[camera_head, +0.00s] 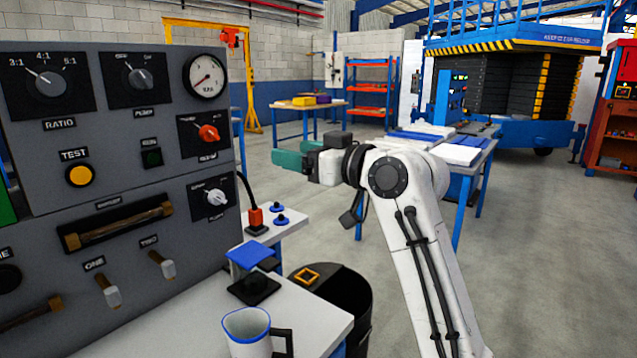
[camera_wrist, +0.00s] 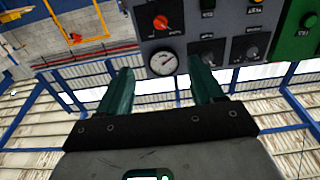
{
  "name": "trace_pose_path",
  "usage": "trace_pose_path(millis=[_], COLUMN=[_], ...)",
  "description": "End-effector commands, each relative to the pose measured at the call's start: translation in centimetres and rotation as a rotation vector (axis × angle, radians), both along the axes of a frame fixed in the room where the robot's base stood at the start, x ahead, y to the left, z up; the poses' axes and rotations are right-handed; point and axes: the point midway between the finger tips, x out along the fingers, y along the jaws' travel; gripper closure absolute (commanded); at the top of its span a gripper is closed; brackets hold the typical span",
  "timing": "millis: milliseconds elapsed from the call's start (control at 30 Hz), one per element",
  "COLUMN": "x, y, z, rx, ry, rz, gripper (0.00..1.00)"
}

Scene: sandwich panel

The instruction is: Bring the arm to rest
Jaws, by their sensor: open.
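My gripper (camera_head: 288,161) shows in the head view at the end of my white arm, held in the air to the right of the grey control panel (camera_head: 120,130). Its green fingers point left, towards the panel's right edge, with a gap between. In the wrist view, my gripper (camera_wrist: 158,90) has its two green fingers spread apart with nothing between them. The panel (camera_wrist: 225,50) lies beyond the fingertips there, upside down, with its round gauge (camera_wrist: 163,63) between and beyond the fingers.
A white mug with a blue rim (camera_head: 247,328) stands on the bench (camera_head: 300,320) below the panel. A black barrel (camera_head: 350,290) stands beside the bench. A blue-legged table (camera_head: 465,170) is behind my arm. Open floor (camera_head: 560,250) lies at the right.

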Motion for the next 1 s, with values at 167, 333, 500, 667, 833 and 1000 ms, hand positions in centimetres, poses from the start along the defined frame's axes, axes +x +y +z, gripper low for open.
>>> trace_pose_path(millis=[167,333,500,667,833,1000], x=[-0.1,-0.4,-1.1,-2.4,-5.7,-11.4], y=[-0.7,-1.6,-2.9,-4.8,-8.1,-12.4], z=[-2.6,-5.4,-9.7,-15.1,-23.7,-33.1], rx=[-0.014,-0.032,-0.060,-0.095,-0.158,-0.239], ry=[0.037,0.080,0.146,0.233,0.384,0.573], rz=[-0.017,-0.038,-0.069,-0.114,-0.189,-0.290], gripper=[0.34,0.34,0.34,0.34,0.34,0.34])
